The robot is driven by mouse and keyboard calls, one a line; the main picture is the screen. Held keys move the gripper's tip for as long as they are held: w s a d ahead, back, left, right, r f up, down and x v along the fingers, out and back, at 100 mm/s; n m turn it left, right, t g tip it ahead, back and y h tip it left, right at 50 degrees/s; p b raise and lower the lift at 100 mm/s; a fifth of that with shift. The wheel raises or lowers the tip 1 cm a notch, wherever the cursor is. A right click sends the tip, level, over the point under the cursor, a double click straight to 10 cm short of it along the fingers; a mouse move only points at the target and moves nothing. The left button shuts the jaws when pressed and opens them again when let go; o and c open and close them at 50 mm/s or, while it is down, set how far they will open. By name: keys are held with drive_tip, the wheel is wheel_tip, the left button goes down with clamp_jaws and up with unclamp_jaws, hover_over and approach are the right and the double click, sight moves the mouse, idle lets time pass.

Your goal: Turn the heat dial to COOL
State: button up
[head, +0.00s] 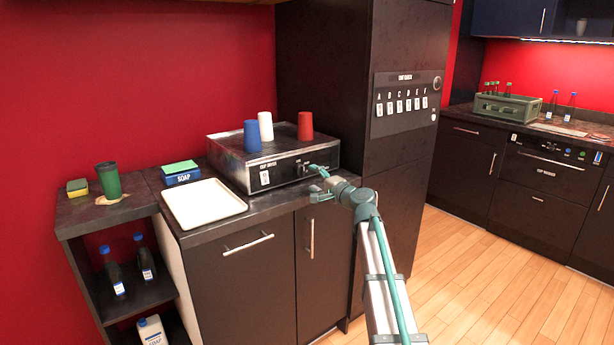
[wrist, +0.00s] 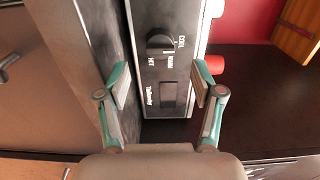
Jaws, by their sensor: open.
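The cup dryer (head: 240,163) is a grey box with a black front panel on the counter. In the wrist view its panel (wrist: 150,107) runs up the picture. The heat dial (wrist: 159,40) is a black knob on it, with the labels COOL, WARM and HOT beside it. I cannot tell for sure where the dial points. A dark rectangular switch (wrist: 168,95) sits below the dial in that view. My gripper (wrist: 160,88) is open and empty, its fingers on either side of the panel, short of the dial. In the head view my gripper (head: 319,184) is close to the panel's right part.
Blue (head: 252,136), white (head: 266,126) and red (head: 305,126) cups stand upside down on the dryer. A white tray (head: 203,204) lies to its left, with a soap box (head: 181,176) behind. A tall dark cabinet (head: 330,80) stands close behind and to the right.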

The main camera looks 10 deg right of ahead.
drive_tip(key=v, duration=0.5)
drive_tip(key=shift+s, duration=0.15)
drive_tip(key=s+a+f+n+g+h, duration=0.1)
drive_tip(key=s+f+n+g, duration=0.2)
drive_tip(key=f, duration=0.8)
drive_tip(key=s+a+f+n+g+h, duration=0.1)
drive_tip(key=s+a+f+g, duration=0.15)
drive_tip(key=s+f, duration=0.55)
drive_tip(key=s+f+n+g, duration=0.2)
drive_tip(key=f+n+g, duration=0.1)
drive_tip(key=f, duration=1)
drive_tip(key=s+a+f+n+g+h, duration=0.1)
drive_tip(key=s+f+n+g+h, duration=0.35)
drive_tip(key=s+f, duration=1.5)
drive_tip(key=s+f+g+h, duration=0.1)
drive_tip(key=s+f+g, duration=0.3)
drive_tip(key=s, duration=0.8)
drive_tip(key=s+f+g, duration=0.3)
drive_tip(key=s+f, duration=0.4)
drive_tip(key=s, duration=0.5)
drive_tip(key=s+f+g+h, duration=0.1)
drive_tip(key=s+f+g, duration=0.3)
drive_tip(key=s, duration=0.8)
wheel_tip(320, 180, up, 13)
drive_tip(key=w+t+p, duration=0.1)
drive_tip(key=p, duration=1.3)
drive_tip(key=shift+a+n, duration=0.4)
drive_tip(key=shift+n, duration=0.05)
